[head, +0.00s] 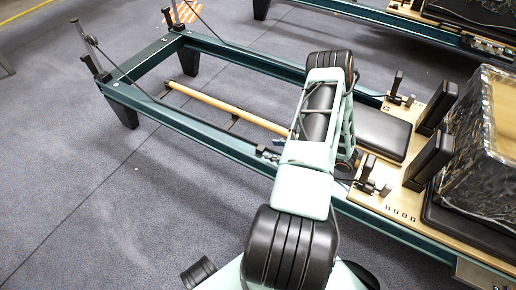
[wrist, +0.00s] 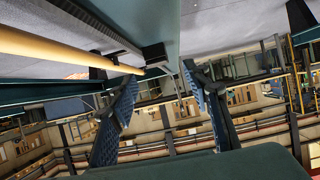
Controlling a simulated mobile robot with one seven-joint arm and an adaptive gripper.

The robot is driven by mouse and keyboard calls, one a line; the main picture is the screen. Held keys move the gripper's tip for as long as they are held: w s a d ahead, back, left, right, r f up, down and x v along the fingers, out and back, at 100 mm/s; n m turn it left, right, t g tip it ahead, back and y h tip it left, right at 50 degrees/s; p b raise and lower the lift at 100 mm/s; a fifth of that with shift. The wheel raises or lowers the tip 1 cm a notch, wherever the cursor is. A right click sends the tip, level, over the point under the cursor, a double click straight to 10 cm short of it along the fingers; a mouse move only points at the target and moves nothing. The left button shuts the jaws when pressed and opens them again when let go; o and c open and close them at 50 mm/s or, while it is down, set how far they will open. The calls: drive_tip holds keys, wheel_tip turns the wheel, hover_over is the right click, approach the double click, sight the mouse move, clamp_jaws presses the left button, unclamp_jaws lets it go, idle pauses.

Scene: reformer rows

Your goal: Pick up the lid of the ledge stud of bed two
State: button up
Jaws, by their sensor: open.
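My gripper (wrist: 163,95) is open and empty in the wrist view, with its two blue-padded fingers apart. Past the fingertips, a small black block (wrist: 156,55) sits on a dark green rail. In the head view a small black fitting (head: 267,152) sits on the near rail of the reformer, beside my arm. I cannot tell whether either is the ledge stud or its lid. In the head view my mint-green arm (head: 308,165) reaches over the reformer and hides part of it; I cannot make out the fingers there.
The green reformer frame (head: 215,142) spans the head view, with a wooden bar (head: 225,108) inside it. Black shoulder pads (head: 428,160) and a wrapped bulky box (head: 485,130) stand at the right. Another reformer (head: 385,18) is behind. The grey floor at left is clear.

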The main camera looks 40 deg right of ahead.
sight(262, 148)
drive_tip(key=shift+b+x, duration=0.3)
drive_tip(key=shift+x, duration=0.7)
drive_tip(key=b+x, duration=0.2)
drive_tip(key=x, duration=0.3)
drive_tip(key=shift+w+d+f, duration=0.1)
drive_tip(key=shift+f, duration=0.1)
drive_tip(key=c, duration=1.1)
